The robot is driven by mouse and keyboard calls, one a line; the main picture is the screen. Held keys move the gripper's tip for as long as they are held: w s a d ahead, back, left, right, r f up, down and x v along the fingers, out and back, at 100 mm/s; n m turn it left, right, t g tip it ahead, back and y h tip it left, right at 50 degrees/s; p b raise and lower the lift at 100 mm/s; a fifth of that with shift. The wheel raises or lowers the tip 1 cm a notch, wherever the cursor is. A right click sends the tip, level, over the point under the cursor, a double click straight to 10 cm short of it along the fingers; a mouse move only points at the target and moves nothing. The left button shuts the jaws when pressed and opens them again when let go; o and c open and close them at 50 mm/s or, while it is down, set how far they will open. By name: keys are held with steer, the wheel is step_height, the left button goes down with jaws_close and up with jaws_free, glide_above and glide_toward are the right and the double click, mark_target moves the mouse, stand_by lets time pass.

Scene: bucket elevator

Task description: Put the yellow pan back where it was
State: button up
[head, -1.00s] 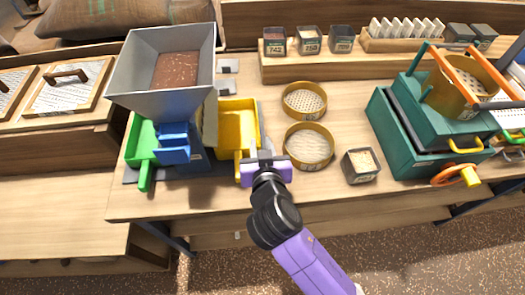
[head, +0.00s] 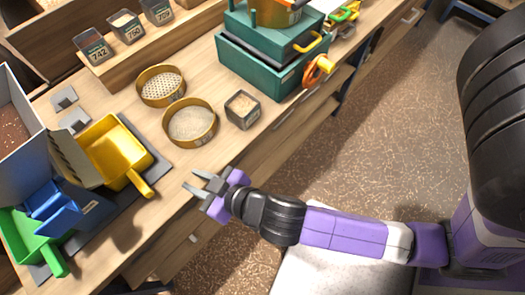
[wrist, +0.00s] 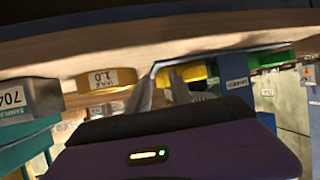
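The yellow pan (head: 115,152) sits on the dark mat beside the grey hopper machine, under its slanted chute plate. Its handle points toward the bench's front edge. It also shows in the wrist view (wrist: 193,73), beyond my fingers. My gripper (head: 193,186) is open and empty, at the bench's front edge, to the right of the pan's handle and apart from it. In the wrist view (wrist: 160,88) the two fingers stand apart with nothing between them.
The blue pan (head: 55,207) and green pan (head: 35,235) stand left of the yellow pan. Two round sieves (head: 190,122) and a small sample box (head: 242,110) are behind my gripper. A teal machine (head: 265,60) stands farther right. Bare bench lies between pan and sieves.

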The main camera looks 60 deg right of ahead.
steer(key=s+d+r+t, duration=0.1)
steer(key=s+r, duration=0.4)
steer(key=s, duration=0.5)
steer(key=s+d+r+t, duration=0.1)
steer(key=s+d+r, duration=0.2)
steer(key=s, duration=0.7)
steer(key=shift+s+r+n+y, duration=0.15)
steer(key=shift+r+n+y, duration=0.2)
steer(key=shift+r, duration=0.5)
steer(key=shift+o, duration=0.3)
